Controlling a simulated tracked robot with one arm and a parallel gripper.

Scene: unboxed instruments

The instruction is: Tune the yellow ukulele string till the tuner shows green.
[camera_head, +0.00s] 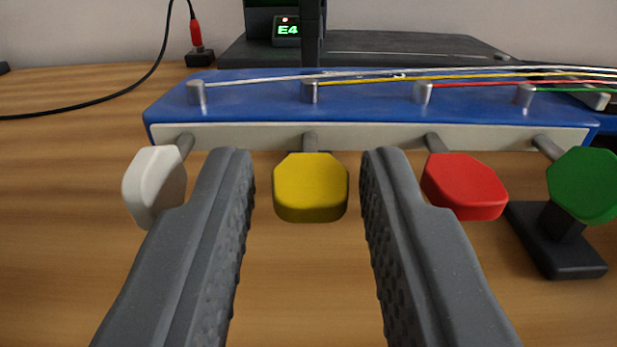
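The blue ukulele headstock (255,104) lies across the view with its tuning pegs facing me. The yellow peg (311,188) is in the middle, and the yellow string (450,77) runs right from its silver post. My gripper (308,155) is open, one grey finger on each side of the yellow peg, with a gap on both sides. The tuner screen (288,30) behind the headstock reads E4 in green letters, with a small red light above. Part of the tuner is hidden by a dark upright post.
A white peg (155,187) is close left of my left finger. A red peg (464,186) is close right of my right finger, with a green peg (584,186) beyond. A black stand (556,240) is below the green peg. A black cable (130,92) lies at left.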

